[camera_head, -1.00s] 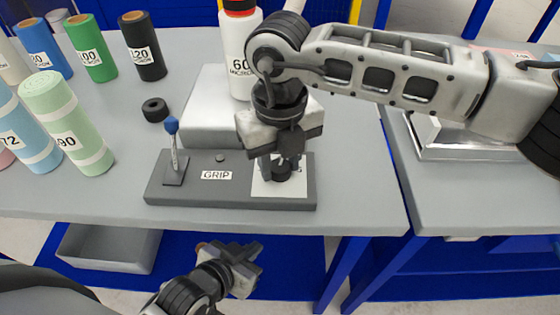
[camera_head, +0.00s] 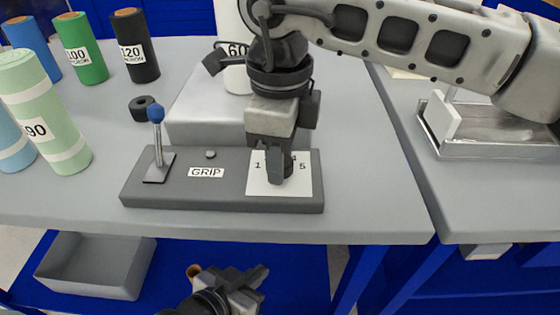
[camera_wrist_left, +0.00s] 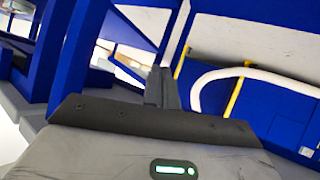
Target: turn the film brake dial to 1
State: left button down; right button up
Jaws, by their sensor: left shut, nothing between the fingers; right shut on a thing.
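The white dial plate (camera_head: 303,187) sits at the right end of a dark grey control block (camera_head: 225,196). The numbers 1 and 5 show on it, and another figure is partly covered. My right gripper (camera_head: 279,172) points down over this plate, shut on the film brake dial. The dial is hidden by the fingers, so its pointer and setting cannot be read. My left gripper (camera_head: 252,283) is shut and empty, low in front of the table; its closed fingers show in the left wrist view (camera_wrist_left: 162,88).
Film rolls stand at the left, including a green one (camera_head: 85,50). A grey bin (camera_head: 95,265) is below the table.

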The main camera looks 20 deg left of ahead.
jog(key=n+b, duration=0.1)
jog(key=n, duration=0.2)
jog(key=shift+n, duration=0.3)
jog(key=shift+n+b, duration=0.3)
jog(key=shift+n, duration=0.9)
pick_arm(q)
jog(key=shift+w+f, duration=0.1)
jog(key=shift+f, duration=0.1)
pick_arm(e)
jog(key=shift+r+n, duration=0.1)
jog(key=shift+n, duration=0.3)
jog(key=o, duration=1)
pick_arm(q)
jog(key=shift+f, duration=0.1)
